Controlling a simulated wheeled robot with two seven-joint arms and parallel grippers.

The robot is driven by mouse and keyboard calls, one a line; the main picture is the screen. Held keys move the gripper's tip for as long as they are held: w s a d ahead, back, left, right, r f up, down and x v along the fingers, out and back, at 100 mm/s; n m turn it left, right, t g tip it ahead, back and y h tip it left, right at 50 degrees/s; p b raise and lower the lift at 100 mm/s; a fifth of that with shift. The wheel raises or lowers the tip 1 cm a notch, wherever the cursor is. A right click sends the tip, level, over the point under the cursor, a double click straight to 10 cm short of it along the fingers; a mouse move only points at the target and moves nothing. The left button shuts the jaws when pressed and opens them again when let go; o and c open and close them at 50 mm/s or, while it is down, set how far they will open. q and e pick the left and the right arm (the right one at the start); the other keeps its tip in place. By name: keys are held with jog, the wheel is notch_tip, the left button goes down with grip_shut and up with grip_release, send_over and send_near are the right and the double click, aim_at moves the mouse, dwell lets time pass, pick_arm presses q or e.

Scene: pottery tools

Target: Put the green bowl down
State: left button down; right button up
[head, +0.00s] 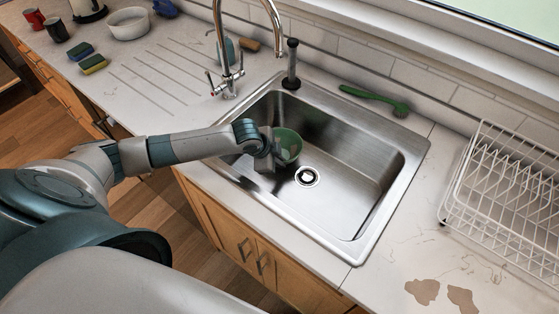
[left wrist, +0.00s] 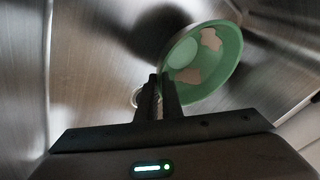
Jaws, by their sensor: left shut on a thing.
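The green bowl (head: 288,145) is inside the steel sink (head: 345,190), toward its left side, near the drain. My left gripper (head: 272,150) is shut on the bowl's rim. In the left wrist view the bowl (left wrist: 226,62) is tilted, and brownish patches show on its inside. The gripper's fingers (left wrist: 160,95) pinch its near left edge. I cannot tell whether the bowl touches the sink floor. My right gripper is not in view.
The drain (head: 307,177) lies just right of the bowl, and the sink's right half is empty. A faucet (head: 228,75) stands behind the sink. A green brush (head: 375,99) lies at the back. A white dish rack (head: 505,190) stands at right, near brownish patches (head: 423,290) on the counter.

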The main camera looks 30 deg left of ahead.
pick_arm(q)
jog(key=c, duration=1.9)
grip_release()
jog(key=shift+f, duration=0.1)
jog(key=shift+r, duration=0.2)
jog(key=shift+s+a+r, duration=0.15)
jog(key=shift+s+r, duration=0.2)
jog(key=shift+r, duration=0.25)
jog(key=b+v, duration=0.2)
jog(key=v, duration=0.8)
jog(key=shift+s+r, duration=0.15)
